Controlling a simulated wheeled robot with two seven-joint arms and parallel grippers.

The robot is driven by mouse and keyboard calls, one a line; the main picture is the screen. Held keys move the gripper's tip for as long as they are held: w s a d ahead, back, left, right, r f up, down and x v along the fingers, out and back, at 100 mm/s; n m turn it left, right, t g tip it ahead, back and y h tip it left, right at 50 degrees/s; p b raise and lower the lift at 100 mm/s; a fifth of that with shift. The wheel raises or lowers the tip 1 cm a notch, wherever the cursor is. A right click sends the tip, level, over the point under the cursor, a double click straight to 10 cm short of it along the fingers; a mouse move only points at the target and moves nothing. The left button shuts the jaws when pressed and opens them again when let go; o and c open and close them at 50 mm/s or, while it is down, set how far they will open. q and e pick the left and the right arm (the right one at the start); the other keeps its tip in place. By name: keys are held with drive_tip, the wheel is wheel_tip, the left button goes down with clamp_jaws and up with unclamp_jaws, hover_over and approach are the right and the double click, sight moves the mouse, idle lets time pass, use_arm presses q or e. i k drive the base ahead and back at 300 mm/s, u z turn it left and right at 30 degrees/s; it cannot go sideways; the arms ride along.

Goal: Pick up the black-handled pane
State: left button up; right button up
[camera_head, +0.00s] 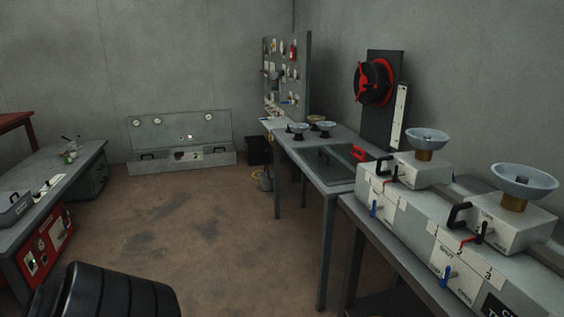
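Dark, greenish glass-like panes (330,166) lie flat in a frame area on the long grey table at the middle right. A red handle (360,153) stands at the right end of this area. A black handle (383,165) shows beside it, at the near right edge by the white-grey machine. I cannot tell which pane the black handle belongs to, and the machine partly hides that side. Neither of my grippers is in view.
The grey table (290,150) carries several small bowls at its far end. A machine with two bowl-topped units (450,240) stands at the near right. A grey bench (90,158) with a red panel is at the left. The brown floor (210,220) between is clear.

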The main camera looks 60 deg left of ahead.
sight(329, 167)
drive_tip(key=u, duration=1.75)
